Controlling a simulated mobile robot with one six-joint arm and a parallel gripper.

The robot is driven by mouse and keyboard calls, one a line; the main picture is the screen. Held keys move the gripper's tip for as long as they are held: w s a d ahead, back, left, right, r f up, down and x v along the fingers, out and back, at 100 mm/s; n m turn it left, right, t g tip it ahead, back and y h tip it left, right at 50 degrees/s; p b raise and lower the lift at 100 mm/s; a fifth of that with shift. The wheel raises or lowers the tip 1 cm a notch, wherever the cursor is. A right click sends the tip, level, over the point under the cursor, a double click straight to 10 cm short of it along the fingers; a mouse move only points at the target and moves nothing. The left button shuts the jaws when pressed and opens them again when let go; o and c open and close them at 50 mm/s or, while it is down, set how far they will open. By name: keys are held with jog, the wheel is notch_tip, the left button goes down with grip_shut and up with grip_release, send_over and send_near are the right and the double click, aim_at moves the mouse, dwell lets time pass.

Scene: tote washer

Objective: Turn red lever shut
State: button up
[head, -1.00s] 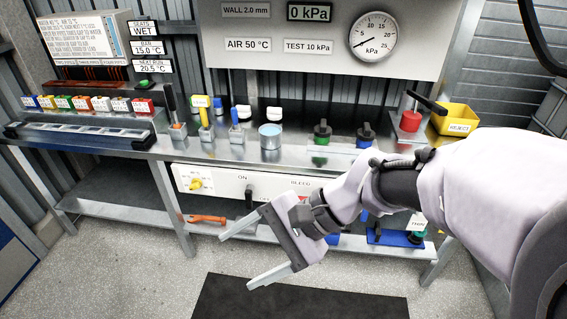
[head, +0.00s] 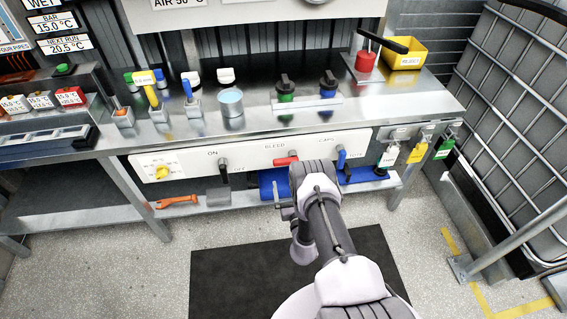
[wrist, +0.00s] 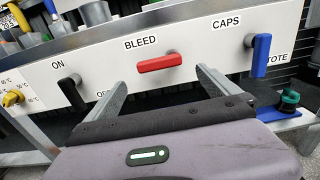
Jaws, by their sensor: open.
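The red lever (head: 286,161) lies about level under the word BLEED on the white front panel (head: 195,163) of the bench. In the wrist view the red lever (wrist: 160,64) shows in full, with its pivot near its right end. My gripper (wrist: 162,78) is open and empty, its two fingers pointing at the panel on either side of the lever, lower in the picture. No contact shows. In the head view my gripper (head: 298,182) is in front of the panel, below the lever, and my wrist hides part of it.
A black ON/OFF lever (wrist: 73,91) hangs down to the left, and a blue CAPS/TOTE lever (wrist: 261,55) hangs down to the right. A yellow knob (head: 161,172) is at the panel's left. Tags (head: 417,152) hang at the right. An orange wrench (head: 177,201) lies on the lower shelf.

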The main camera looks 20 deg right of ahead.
aim_at(287, 164)
jog(key=b+x, duration=0.3)
jog(key=x, duration=0.9)
jog(key=shift+c, duration=0.4)
jog(key=shift+a+f, duration=0.1)
jog(key=c, duration=1.7)
jog(key=shift+o, duration=0.2)
